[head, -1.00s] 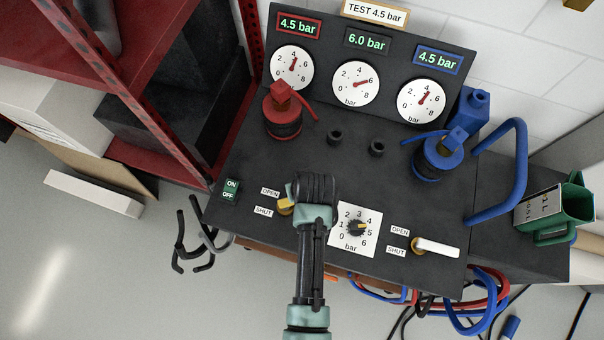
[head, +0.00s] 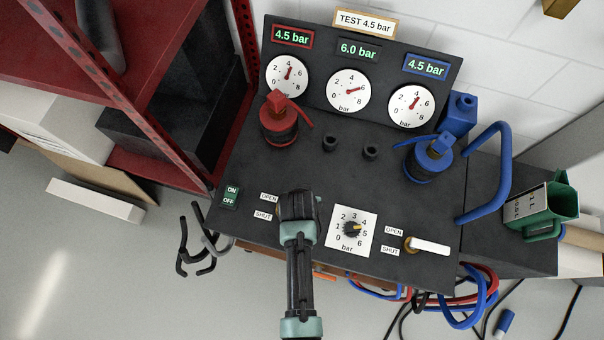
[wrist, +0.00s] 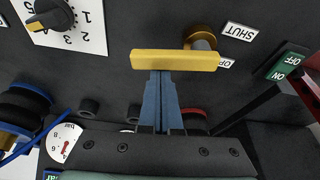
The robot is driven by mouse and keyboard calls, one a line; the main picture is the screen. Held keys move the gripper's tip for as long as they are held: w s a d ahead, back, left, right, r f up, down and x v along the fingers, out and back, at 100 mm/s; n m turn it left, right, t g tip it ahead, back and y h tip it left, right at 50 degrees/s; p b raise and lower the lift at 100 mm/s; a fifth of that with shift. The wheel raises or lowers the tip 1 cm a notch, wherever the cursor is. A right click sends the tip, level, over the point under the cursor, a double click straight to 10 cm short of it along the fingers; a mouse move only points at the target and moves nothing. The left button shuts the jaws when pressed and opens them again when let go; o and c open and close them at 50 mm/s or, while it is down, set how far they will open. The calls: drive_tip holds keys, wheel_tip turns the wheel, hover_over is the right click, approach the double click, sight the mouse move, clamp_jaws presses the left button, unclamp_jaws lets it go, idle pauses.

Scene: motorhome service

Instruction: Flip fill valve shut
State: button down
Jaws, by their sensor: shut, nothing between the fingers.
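A yellow lever (wrist: 174,60) on a brass pivot (wrist: 201,38) is in the wrist view, beside the SHUT label (wrist: 239,32) and a partly hidden OPEN label (wrist: 226,65). The lever's bar lies across the picture, nearer the OPEN side. My gripper (wrist: 164,74) is shut and empty, its blue fingertips right at the bar's edge; I cannot tell if they touch. In the head view my wrist (head: 296,205) hides this lever. A second valve with a white lever (head: 430,248) sits at the panel's right, pointing right. I see no label saying fill.
A regulator dial (head: 352,229) lies between the valves. An ON/OFF switch (head: 231,196) is at the left. A red coupling (head: 278,124), a blue coupling (head: 430,158) and black posts (head: 370,153) stand further back. A blue handle-like tube (head: 490,175) rises at the right.

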drive_tip(key=shift+s+p, duration=0.3)
drive_tip(key=shift+s, duration=0.05)
idle(0.3)
